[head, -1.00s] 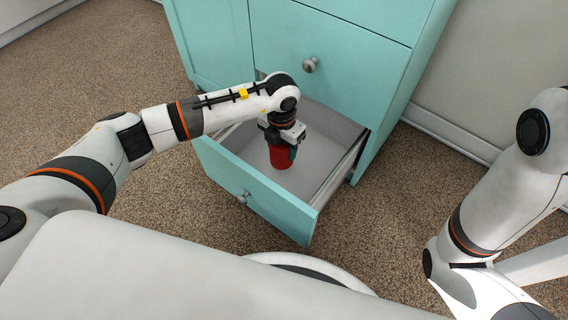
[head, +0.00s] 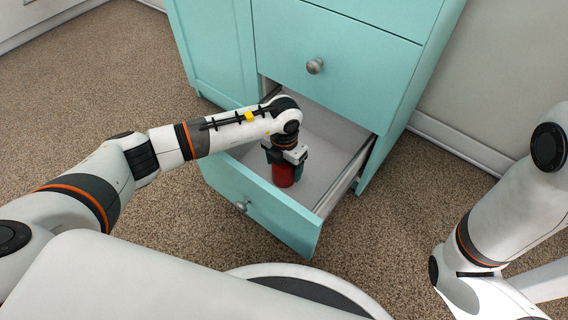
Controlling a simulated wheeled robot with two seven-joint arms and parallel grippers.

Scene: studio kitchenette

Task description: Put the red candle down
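The red candle (head: 283,176) is upright inside the open lower drawer (head: 262,208) of the teal cabinet. My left gripper (head: 285,163) points down over the candle, with its dark fingers on either side of the candle's upper part. The fingers look closed on it. The candle's top is hidden by the gripper. I cannot tell for sure whether its base touches the drawer floor (head: 318,178). My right gripper is outside the picture; only my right arm shows at the right edge.
The teal cabinet (head: 340,50) stands behind the drawer, with a closed upper drawer and its round knob (head: 315,66). The drawer has raised walls around a grey floor, which is otherwise empty. Brown carpet (head: 120,75) surrounds the cabinet.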

